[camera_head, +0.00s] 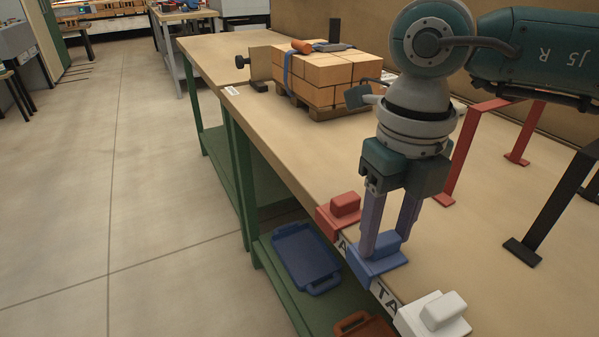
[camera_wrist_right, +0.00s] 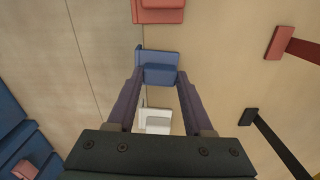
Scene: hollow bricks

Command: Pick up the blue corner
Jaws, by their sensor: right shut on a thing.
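The blue corner (camera_head: 378,262) sits at the front edge of the wooden table, between a red corner (camera_head: 340,213) and a white corner (camera_head: 434,316). My right gripper (camera_head: 387,245) points down at it, with its purple fingers on either side of the raised blue block. In the right wrist view the blue corner (camera_wrist_right: 158,68) lies between the fingertips (camera_wrist_right: 160,76), and the gripper is shut on it. The corner still appears to be at the table edge; I cannot tell whether it is lifted. My left gripper is not in view.
A strapped stack of bricks (camera_head: 328,75) stands on a small pallet farther back. A red stand (camera_head: 462,150) and a black stand (camera_head: 555,205) are to the right. A blue tray (camera_head: 305,256) lies on the shelf below.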

